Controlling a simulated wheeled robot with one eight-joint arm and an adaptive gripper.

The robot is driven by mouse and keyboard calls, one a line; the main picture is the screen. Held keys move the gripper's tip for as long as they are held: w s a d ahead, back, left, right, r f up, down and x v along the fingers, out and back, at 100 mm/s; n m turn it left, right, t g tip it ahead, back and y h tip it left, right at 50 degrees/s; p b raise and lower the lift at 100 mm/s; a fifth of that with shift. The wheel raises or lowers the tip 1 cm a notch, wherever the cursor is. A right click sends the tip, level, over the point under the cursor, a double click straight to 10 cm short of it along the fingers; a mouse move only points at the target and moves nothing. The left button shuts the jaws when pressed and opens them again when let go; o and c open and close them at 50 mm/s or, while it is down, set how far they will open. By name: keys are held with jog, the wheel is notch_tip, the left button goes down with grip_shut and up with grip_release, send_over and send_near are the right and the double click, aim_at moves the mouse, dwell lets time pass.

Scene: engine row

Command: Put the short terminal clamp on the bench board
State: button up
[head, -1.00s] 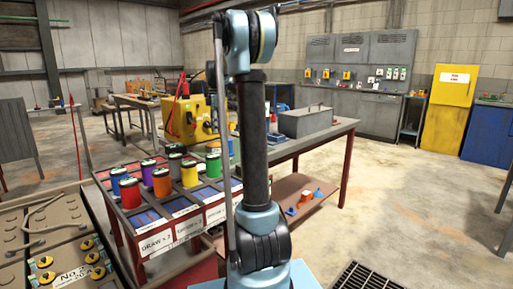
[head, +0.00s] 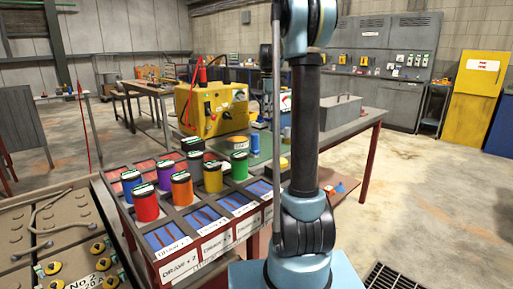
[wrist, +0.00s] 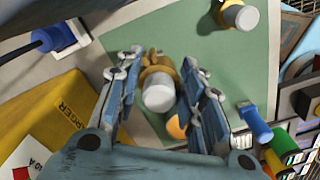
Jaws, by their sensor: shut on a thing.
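In the wrist view, a brass-coloured clamp with a pale grey round end (wrist: 158,85) sits between the two fingers of my gripper (wrist: 163,92), which is shut on it. I take it to be the short terminal clamp. Behind it lies a flat green board (wrist: 215,70), probably the bench board; it also shows in the head view (head: 262,147) on the bench, partly hidden by my arm. I cannot tell whether the clamp touches the board. My gripper is not clear in the head view.
Another brass piece with a pale end (wrist: 238,15) lies on the green board. A yellow charger (head: 210,105) stands left of it. Coloured cans (head: 213,177) stand in a divided rack in front. A grey box (head: 328,112) stands on the bench to the right.

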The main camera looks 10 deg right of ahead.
aim_at(267, 136)
jog(key=shift+d+f, duration=0.1)
jog(key=shift+f, duration=4.95)
jog(key=o, duration=1.2)
notch_tip(267, 136, up, 12)
jog(key=shift+r, duration=0.1)
